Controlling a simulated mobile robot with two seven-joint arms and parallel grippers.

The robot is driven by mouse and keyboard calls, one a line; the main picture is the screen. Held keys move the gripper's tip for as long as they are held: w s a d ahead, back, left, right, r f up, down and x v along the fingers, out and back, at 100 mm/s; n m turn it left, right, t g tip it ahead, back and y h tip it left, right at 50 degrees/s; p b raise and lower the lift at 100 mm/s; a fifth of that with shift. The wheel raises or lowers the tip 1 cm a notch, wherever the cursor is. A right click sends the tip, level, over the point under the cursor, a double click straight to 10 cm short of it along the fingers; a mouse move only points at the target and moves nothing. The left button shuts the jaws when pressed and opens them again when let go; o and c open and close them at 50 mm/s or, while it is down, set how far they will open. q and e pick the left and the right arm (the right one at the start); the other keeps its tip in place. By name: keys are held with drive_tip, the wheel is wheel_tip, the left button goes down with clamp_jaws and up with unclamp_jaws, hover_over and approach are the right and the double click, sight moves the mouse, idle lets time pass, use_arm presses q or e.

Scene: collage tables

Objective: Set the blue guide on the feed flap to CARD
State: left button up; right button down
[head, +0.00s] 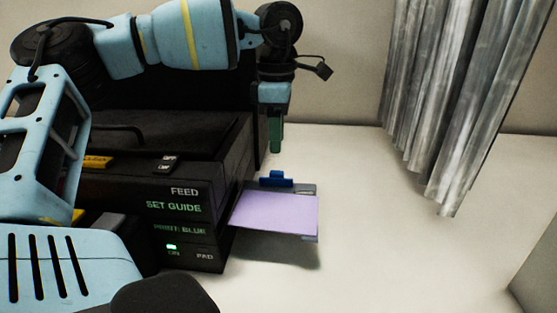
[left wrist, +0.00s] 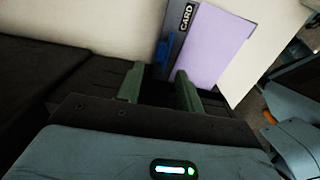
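The blue guide (head: 277,180) stands at the back edge of the grey feed flap (head: 308,189), behind a lilac sheet (head: 275,213) lying on the flap. In the left wrist view the blue guide (left wrist: 166,49) is on the grey strip beside the lilac sheet (left wrist: 218,45). The CARD label (left wrist: 187,17) is above and right of the guide in that picture. My left gripper (head: 276,148) points down above and behind the guide. In the wrist view its green fingers (left wrist: 158,77) are apart with nothing seen between them. My right gripper is not seen.
The black machine (head: 190,215) stands left of the flap, showing FEED, SET GUIDE, PRINT: BLUE and a green light by ON. A grey curtain (head: 440,100) hangs at the right. The pale table (head: 400,240) is clear right of the flap.

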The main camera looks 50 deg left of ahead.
sight(277, 172)
use_arm(q)
drive_tip(key=shift+s+d+f, duration=0.1)
drive_tip(key=shift+f, duration=0.2)
drive_tip(key=shift+f+p, duration=0.45)
drive_tip(key=shift+f, duration=3.1)
drive_tip(key=shift+c, duration=0.5)
drive_tip(key=shift+r, duration=0.1)
clamp_jaws()
